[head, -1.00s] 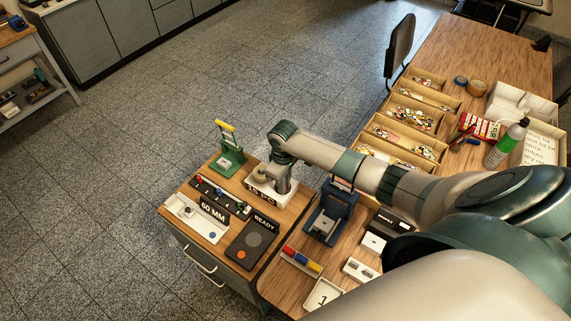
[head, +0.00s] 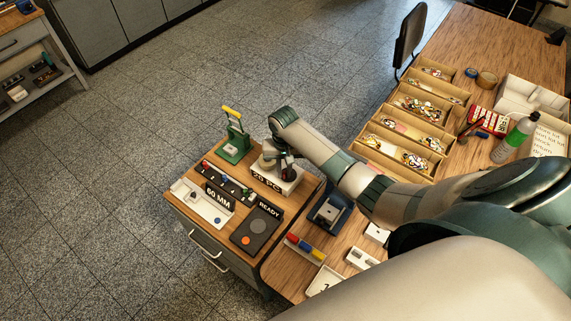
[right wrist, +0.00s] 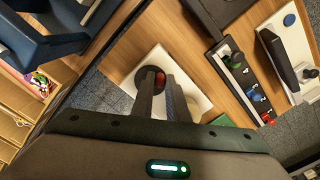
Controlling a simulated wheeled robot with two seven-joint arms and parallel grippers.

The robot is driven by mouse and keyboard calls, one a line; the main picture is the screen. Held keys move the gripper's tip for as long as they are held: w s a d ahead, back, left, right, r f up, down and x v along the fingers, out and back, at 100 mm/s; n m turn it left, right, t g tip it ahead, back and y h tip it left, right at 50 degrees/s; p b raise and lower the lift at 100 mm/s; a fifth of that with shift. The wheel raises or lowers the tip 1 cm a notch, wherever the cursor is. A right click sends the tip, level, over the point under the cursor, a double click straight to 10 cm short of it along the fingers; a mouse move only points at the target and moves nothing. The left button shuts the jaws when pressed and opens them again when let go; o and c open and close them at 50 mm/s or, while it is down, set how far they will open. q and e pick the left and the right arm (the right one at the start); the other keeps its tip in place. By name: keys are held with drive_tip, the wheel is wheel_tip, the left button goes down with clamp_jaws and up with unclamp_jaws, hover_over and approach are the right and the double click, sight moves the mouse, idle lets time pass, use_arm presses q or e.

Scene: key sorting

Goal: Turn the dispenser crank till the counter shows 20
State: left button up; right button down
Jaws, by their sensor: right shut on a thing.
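The dispenser is a white box (head: 290,186) near the right edge of the small wooden cabinet top. Its dark counter plate (head: 266,180) appears to read "20 PC" in the head view. My right gripper (head: 284,165) is over the dispenser. The crank arm is mostly hidden by the gripper. My left gripper is not in view.
A green press with a yellow handle (head: 233,140) stands just behind left. A "60 MM" unit (head: 217,198) and a dark "READY" panel (head: 256,231) sit in front. A blue stand (head: 329,213) and a wooden desk with sorting trays (head: 405,122) are at right.

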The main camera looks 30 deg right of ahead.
drive_tip(key=shift+w+r+m, duration=0.15)
drive_tip(key=shift+w+m, duration=0.1)
drive_tip(key=shift+m, duration=0.45)
drive_tip(key=c, duration=1.7)
unclamp_jaws()
wheel_tip(320, 180, up, 11)
drive_tip(key=b, duration=0.3)
wheel_tip(320, 180, up, 6)
drive_tip(key=p, duration=0.3)
hover_over(283, 172)
drive_tip(key=shift+d+r, duration=0.1)
drive_tip(key=shift+r, duration=0.05)
